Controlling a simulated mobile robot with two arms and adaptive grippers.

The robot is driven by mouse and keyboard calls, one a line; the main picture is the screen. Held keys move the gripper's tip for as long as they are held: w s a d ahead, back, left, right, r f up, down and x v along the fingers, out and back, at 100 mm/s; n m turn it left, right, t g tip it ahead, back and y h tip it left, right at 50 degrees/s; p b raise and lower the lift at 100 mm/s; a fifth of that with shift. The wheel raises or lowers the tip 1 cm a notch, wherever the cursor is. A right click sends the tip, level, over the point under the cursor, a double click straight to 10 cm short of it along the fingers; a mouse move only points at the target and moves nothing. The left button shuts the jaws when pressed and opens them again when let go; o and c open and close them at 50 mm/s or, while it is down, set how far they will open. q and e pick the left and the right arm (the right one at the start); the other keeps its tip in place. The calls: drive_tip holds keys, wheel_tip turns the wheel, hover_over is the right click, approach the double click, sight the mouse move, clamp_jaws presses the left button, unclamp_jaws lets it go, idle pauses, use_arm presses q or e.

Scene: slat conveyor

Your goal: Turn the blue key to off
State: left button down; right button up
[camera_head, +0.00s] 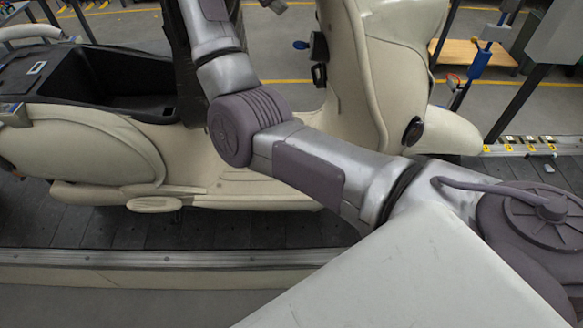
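The blue key (301,45) shows as a small blue head on the inner side of a cream scooter's front shield (352,90), near the top middle. It sits beside a round black part (319,46), which looks like its lock. The key's exact angle is too small to tell. One of my arms comes in from the lower right, bends in front of the scooter and leaves the view at the top edge, left of the key. Its gripper is out of view. My other gripper is not in view either.
The scooter's body (85,145) with an open black under-seat bin (130,85) fills the left. It stands on the dark slat conveyor (240,232), with a metal rail (150,258) along the near side. A wooden-topped bench (470,52) and posts stand behind, to the right.

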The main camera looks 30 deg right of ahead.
sight(295, 44)
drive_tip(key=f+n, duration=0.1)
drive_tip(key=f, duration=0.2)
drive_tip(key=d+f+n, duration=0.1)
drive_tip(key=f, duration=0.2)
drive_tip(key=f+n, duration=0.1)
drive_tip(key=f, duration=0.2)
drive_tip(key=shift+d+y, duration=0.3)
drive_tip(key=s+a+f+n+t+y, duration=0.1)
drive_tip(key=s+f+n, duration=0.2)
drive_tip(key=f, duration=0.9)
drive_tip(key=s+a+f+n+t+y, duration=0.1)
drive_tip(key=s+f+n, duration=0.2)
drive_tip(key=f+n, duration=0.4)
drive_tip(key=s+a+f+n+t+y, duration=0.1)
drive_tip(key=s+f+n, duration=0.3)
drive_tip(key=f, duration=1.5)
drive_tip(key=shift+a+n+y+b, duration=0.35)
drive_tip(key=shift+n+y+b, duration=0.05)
drive_tip(key=shift+b, duration=0.05)
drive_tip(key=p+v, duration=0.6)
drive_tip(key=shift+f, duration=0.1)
